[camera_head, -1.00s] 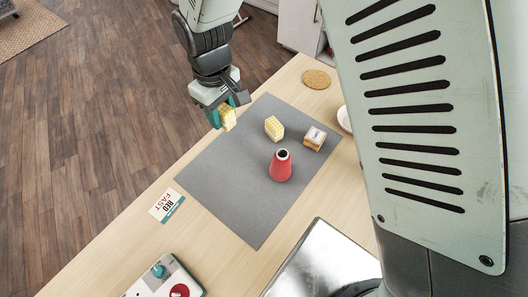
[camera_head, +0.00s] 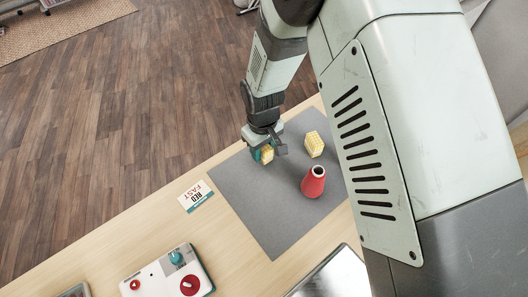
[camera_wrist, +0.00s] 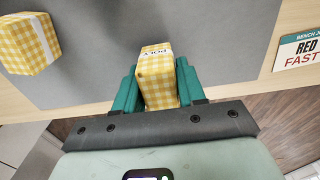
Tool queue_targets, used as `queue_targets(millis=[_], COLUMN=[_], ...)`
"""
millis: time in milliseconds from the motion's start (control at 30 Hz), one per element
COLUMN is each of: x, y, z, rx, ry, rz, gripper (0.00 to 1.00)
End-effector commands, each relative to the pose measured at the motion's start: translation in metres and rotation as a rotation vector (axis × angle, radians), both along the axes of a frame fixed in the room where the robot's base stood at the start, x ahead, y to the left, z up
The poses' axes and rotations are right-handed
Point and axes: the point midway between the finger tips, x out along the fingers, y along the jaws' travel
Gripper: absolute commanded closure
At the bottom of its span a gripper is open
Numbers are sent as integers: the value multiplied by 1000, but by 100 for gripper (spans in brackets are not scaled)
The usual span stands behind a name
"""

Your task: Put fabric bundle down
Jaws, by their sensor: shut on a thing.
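A yellow checked fabric bundle with a white label band (camera_wrist: 158,78) is held between the teal fingers of my gripper (camera_wrist: 157,88) in the wrist view. In the head view my gripper (camera_head: 264,154) and the held bundle (camera_head: 267,156) are at the far left part of the grey mat (camera_head: 245,195). I cannot tell whether the bundle touches the mat. A second yellow checked bundle (camera_head: 314,144) stands on the mat to the right; it also shows at the left of the wrist view (camera_wrist: 28,44).
A "RED FAST" card (camera_head: 195,196) lies on the wooden table left of the mat. A box with red and teal knobs (camera_head: 168,277) is at the front left. The mat's near left part is clear.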

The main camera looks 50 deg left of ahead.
Motion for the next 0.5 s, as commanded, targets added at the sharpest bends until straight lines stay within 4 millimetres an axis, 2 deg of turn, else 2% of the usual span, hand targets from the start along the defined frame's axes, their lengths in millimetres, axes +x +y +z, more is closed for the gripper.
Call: queue_targets(millis=[33, 133, 500], x=[-1, -1, 0], y=[-1, 0, 0], z=[-10, -21, -26], rx=[-3, -2, -1], ry=[1, 1, 0], rz=[1, 1, 1], gripper=[89, 89, 89])
